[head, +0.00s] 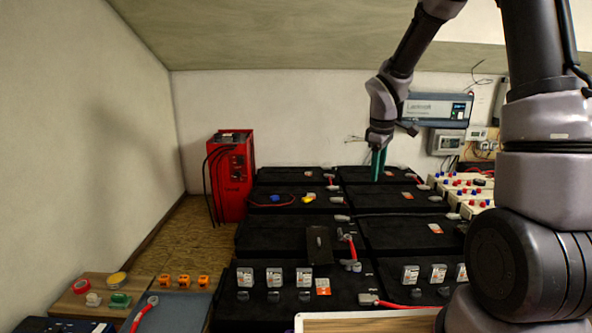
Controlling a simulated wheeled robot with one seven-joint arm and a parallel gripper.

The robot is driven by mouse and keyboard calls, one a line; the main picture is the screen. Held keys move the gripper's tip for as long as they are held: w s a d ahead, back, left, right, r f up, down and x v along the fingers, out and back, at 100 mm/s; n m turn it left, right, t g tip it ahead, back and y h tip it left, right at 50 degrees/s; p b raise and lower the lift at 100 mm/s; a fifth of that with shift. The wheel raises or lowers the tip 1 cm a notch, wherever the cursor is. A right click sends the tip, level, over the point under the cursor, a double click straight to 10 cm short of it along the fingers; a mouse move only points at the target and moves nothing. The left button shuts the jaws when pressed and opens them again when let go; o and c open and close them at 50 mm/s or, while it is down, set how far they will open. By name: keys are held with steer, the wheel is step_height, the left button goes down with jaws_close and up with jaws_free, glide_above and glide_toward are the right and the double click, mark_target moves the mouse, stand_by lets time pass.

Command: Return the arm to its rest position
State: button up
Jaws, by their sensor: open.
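My arm rises at the right side of the head view and bends over to the back. My gripper (378,165) points down with its green fingers over the back rows of black batteries (300,238). It is open, and nothing shows between the fingers. The gap between the fingers is narrow from this angle. I cannot tell how far the fingertips are above the battery tops.
A red charger (232,178) with black cables stands at the back left. A grey inverter (437,109) and a meter box (446,142) hang on the back wall. A wooden board (100,288) with small parts is at the front left.

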steer(key=s+r+m+t+y, duration=0.2)
steer(key=s+r+m+t, duration=0.3)
steer(key=s+r+m, duration=0.9)
steer(key=s+d+r, duration=0.1)
steer(key=s+r, duration=0.5)
steer(key=s, duration=0.4)
steer(key=shift+r+y, duration=0.35)
steer(key=shift+y, duration=0.05)
